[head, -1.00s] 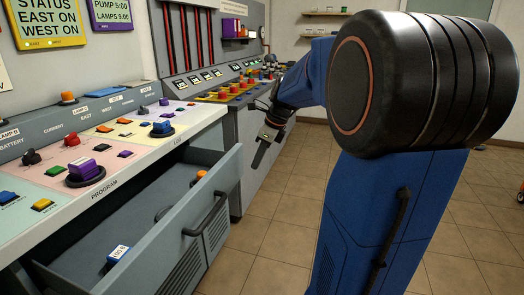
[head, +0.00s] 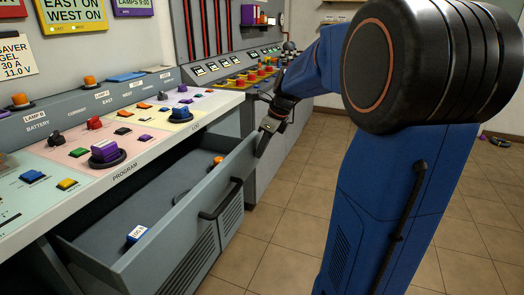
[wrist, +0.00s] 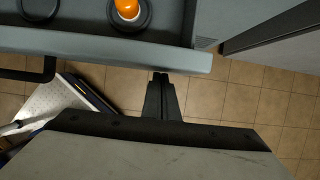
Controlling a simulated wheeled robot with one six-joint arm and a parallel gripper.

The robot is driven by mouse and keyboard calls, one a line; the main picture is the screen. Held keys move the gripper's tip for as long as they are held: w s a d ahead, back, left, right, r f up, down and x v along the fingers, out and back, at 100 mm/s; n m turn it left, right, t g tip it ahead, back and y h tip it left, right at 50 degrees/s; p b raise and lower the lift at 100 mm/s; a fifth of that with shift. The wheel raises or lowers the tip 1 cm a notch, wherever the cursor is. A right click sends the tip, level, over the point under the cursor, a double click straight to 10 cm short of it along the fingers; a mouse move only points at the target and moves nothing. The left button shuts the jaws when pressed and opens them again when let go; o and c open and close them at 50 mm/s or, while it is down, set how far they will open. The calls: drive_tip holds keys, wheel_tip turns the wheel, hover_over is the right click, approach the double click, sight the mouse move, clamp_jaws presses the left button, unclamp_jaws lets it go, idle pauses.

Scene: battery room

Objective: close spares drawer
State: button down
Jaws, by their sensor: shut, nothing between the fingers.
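The spares drawer (head: 196,240) is grey and stands pulled out below the sloping control desk, with a dark bar handle (head: 222,202) on its front. In the wrist view its front edge (wrist: 90,42) runs across the top. My gripper (head: 263,148) is at the drawer front's far end, on the outer side. In the wrist view my gripper (wrist: 161,80) is shut and empty, its tips right by the front panel; I cannot tell whether they touch.
The control desk (head: 130,130) with coloured knobs and buttons lies above the drawer. Another console (head: 240,82) stands beyond it. The tiled floor (head: 285,230) before the drawer is clear in the head view.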

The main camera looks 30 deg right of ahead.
sight(214, 140)
drive_tip(key=w+a, duration=0.3)
drive_tip(key=w, duration=0.2)
drive_tip(key=w+a, duration=0.4)
drive_tip(key=w, duration=0.1)
drive_tip(key=w+a, duration=0.4)
drive_tip(key=w, duration=0.1)
drive_tip(key=shift+w+a, duration=0.1)
drive_tip(key=shift+w, duration=0.1)
